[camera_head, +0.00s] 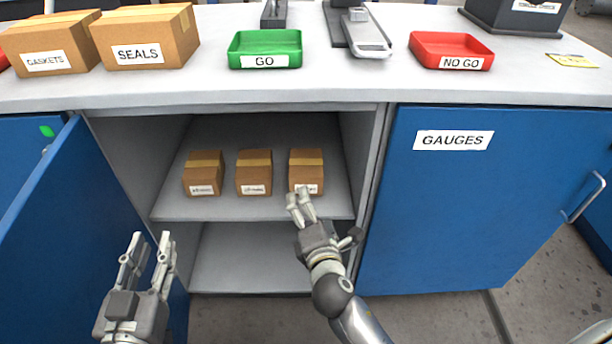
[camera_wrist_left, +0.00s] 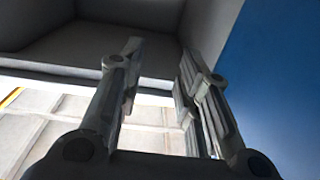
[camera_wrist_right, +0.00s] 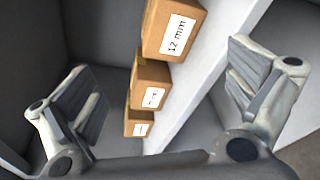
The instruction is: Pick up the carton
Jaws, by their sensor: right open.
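Three small brown cartons with tan tape and white labels stand in a row on the cabinet's upper shelf: a left carton (camera_head: 203,173), a middle carton (camera_head: 254,172) and a right carton (camera_head: 306,170). My right gripper (camera_head: 299,194) is open and empty in front of the right carton, hiding part of its label. In the right wrist view the nearest carton (camera_wrist_right: 173,30) reads "12 mm" and lies beyond the open fingers; the other labels are too small to read. My left gripper (camera_head: 150,240) is open and empty, low at the left by the open door.
The upper shelf (camera_head: 270,208) has a side wall close to the right carton. An open blue door (camera_head: 60,215) stands at the left; the GAUGES door (camera_head: 470,210) is shut. The worktop above holds boxes, a green GO tray (camera_head: 264,48) and a red NO GO tray (camera_head: 451,50).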

